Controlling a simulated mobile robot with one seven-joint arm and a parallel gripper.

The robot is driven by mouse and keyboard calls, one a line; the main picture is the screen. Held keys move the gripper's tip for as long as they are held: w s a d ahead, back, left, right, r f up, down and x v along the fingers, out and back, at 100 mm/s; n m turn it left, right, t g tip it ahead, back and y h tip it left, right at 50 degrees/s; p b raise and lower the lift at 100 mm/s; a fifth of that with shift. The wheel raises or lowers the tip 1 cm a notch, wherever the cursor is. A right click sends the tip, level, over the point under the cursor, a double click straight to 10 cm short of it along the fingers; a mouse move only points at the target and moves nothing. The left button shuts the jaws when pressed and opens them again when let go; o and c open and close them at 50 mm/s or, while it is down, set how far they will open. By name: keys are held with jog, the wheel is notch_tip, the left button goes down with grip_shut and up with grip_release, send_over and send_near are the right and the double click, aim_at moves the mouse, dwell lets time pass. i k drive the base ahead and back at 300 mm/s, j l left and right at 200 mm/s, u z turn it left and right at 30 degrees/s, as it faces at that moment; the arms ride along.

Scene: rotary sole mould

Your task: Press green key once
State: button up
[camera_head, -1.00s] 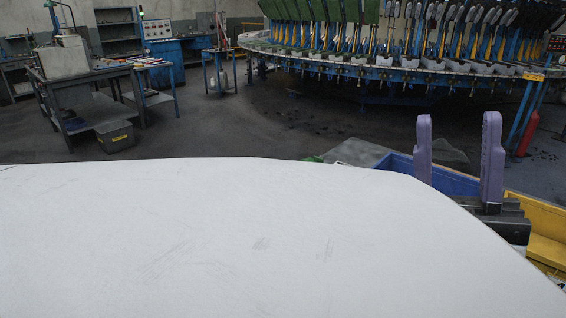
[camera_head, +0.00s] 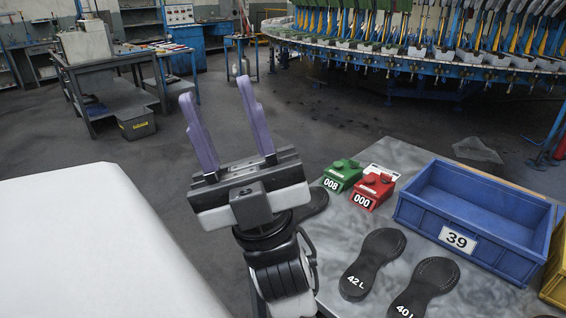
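A green counter (camera_head: 342,175) stands on the grey table (camera_head: 405,165). Raised green parts sit on its top, and its white number panel seems to read 008. I cannot tell for sure which raised part is the key. A red counter (camera_head: 371,191) reading 000 stands close to its right. My gripper (camera_head: 216,90) is left of the green counter, above the table's left edge. Its two purple fingers point up and stand wide apart with nothing between them. It does not touch the green counter.
A blue bin (camera_head: 474,237) labelled 39 stands right of the counters, with a yellow bin (camera_head: 555,270) beyond it. Black soles marked 42 L (camera_head: 372,265) and 40 L (camera_head: 424,287) lie in front. A large white surface (camera_head: 85,250) fills the lower left.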

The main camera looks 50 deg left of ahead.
aim_at(337, 164)
jog(key=u, duration=1.35)
jog(key=l+u, duration=0.3)
jog(key=l, duration=1)
jog(key=k+l, duration=0.15)
jog(key=l, duration=0.25)
